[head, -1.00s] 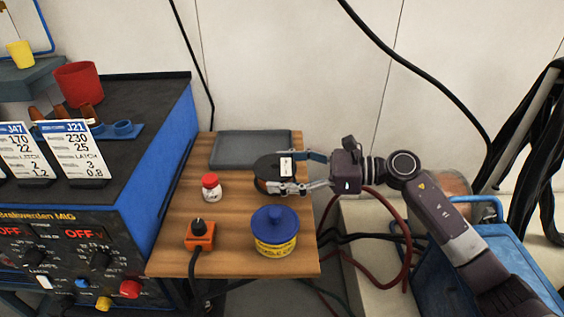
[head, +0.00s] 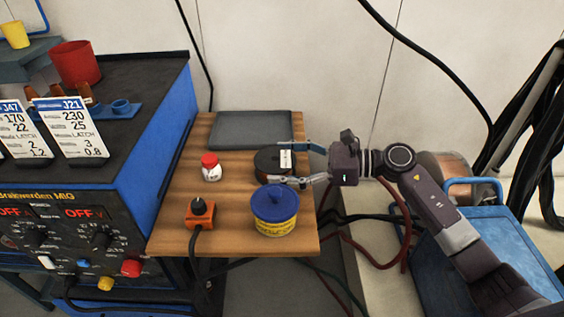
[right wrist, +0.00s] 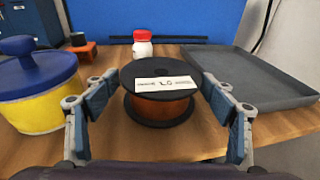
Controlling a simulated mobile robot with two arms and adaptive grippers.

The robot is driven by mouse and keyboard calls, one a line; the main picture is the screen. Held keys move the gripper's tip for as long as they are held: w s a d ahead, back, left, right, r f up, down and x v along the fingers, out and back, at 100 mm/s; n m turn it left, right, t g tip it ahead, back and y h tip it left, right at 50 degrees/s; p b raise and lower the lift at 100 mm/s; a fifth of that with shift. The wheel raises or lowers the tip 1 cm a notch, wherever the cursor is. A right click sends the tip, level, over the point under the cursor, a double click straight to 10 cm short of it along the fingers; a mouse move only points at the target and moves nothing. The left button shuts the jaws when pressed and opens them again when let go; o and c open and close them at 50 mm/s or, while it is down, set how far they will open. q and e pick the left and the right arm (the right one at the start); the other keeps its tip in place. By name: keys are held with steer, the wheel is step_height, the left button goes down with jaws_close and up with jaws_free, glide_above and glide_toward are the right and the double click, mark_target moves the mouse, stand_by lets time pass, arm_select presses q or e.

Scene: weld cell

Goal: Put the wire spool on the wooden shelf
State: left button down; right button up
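The wire spool (head: 268,163) has black flanges, copper-coloured wire and a white label. It stands flat on the wooden shelf (head: 235,207), right of the middle. In the right wrist view the spool (right wrist: 160,106) is upright between my fingers. My right gripper (head: 303,164) is open around the spool's near side, with one finger on each side. In the right wrist view the fingertips (right wrist: 160,82) lie close beside the upper flange; any light touch is hard to judge. My left gripper is not in view.
A grey tray (head: 250,130) lies behind the spool. A blue-lidded yellow tub (head: 275,214) stands close in front. A red-capped white bottle (head: 210,168) and an orange knob box (head: 200,212) stand left. The welding machine (head: 150,130) borders the shelf's left side.

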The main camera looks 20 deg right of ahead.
steer(key=shift+o, duration=0.8)
